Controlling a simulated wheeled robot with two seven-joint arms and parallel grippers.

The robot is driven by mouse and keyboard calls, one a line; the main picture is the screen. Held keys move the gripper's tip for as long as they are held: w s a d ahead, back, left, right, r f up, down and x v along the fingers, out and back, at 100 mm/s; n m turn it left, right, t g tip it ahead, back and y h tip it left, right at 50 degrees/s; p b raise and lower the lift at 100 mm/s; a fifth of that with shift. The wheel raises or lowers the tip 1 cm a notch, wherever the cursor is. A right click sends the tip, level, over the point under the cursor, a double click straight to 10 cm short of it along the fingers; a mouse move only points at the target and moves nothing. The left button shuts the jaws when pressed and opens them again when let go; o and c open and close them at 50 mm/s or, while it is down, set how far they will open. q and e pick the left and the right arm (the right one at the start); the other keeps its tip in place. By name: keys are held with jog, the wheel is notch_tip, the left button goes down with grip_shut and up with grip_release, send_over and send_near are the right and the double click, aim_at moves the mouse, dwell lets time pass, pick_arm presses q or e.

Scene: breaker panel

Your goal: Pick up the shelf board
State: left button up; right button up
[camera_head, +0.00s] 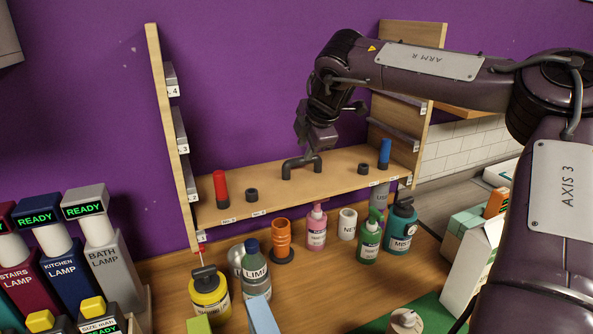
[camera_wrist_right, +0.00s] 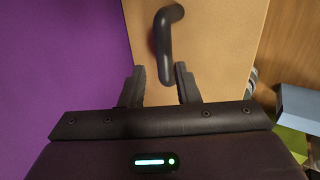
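The shelf board (camera_head: 335,190) is a pale wooden plank spanning two side uprights, with number tags along its front edge. A dark bar handle (camera_head: 301,164) stands up from its middle. My right gripper (camera_head: 311,150) is above the board at the handle. In the right wrist view the gripper (camera_wrist_right: 161,84) is open. The near end of the handle (camera_wrist_right: 165,50) lies between the fingertips, with no clear grip on it; the board (camera_wrist_right: 218,45) is behind. My left gripper is not in view.
On the board stand a red cylinder (camera_head: 220,188), a blue cylinder (camera_head: 384,153) and two short black rings. Below are bottles, including a yellow one (camera_head: 210,295) and a teal one (camera_head: 401,228). Side uprights (camera_head: 172,140) flank the board. Lamp boxes (camera_head: 105,262) stand at left.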

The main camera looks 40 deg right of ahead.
aim_at(302, 161)
jog(key=shift+w+f+p, duration=0.1)
jog(key=shift+f+p, duration=0.3)
jog(key=shift+f, duration=0.15)
jog(key=p+x, duration=0.2)
jog(key=x, duration=0.2)
jog(key=shift+w+d+f+p, duration=0.15)
jog(key=shift+w+f+p, duration=0.05)
jog(key=shift+f+p, duration=0.1)
jog(key=shift+w+f, duration=0.2)
jog(key=shift+f, duration=0.15)
jog(key=shift+s+r, duration=0.1)
grip_shut()
dwell(0.3)
jog(key=shift+r, duration=0.1)
